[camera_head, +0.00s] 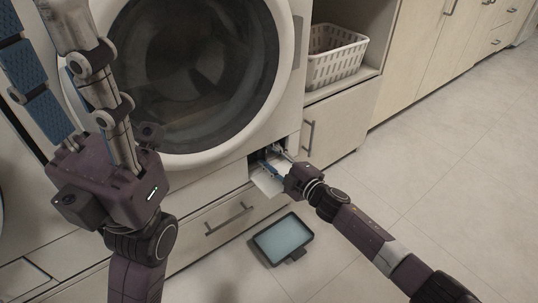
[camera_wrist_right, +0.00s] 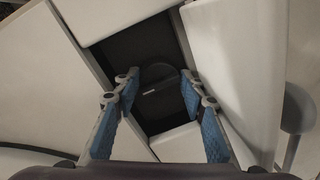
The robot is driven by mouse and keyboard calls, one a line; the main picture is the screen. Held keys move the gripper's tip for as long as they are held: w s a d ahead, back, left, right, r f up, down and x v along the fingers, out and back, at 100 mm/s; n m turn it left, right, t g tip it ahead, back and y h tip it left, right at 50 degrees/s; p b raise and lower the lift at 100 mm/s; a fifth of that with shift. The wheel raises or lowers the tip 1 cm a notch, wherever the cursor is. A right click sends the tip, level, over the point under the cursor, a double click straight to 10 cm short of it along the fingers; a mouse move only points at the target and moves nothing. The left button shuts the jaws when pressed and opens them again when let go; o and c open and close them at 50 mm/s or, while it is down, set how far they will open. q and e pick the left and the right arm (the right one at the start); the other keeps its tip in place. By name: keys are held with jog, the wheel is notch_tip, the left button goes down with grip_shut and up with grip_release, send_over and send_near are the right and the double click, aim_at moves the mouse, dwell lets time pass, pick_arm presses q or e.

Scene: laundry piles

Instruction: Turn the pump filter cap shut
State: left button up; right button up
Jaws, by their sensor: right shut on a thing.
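The pump filter cap (camera_wrist_right: 160,92) is dark and round, with a small light mark, and sits inside a dark recess. In the head view my right gripper (camera_head: 277,166) is at the opening low on the washing machine (camera_head: 285,112), and the cap is hidden there. The white hatch flap (camera_head: 267,183) hangs open below the opening. My left gripper (camera_head: 62,75) is large at the upper left, fingers spread, with nothing seen between them.
A shallow dark tray (camera_head: 283,239) with a pale blue inside lies on the floor below the hatch. A white laundry basket (camera_head: 335,62) stands in a cabinet niche to the right. A drawer (camera_head: 225,218) is under the machine. The floor at the right is clear.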

dwell(0.4)
jog(key=o, duration=1.1)
jog(key=shift+r, duration=0.1)
jog(key=shift+c, duration=0.2)
jog(key=shift+o, duration=0.5)
jog(key=v, duration=0.6)
jog(key=shift+s+d+f, duration=0.2)
jog(key=shift+s+d, duration=0.05)
jog(key=shift+d, duration=0.05)
jog(key=shift+s+d+r, duration=0.2)
jog(key=shift+s+d, duration=0.2)
jog(key=shift+s, duration=0.1)
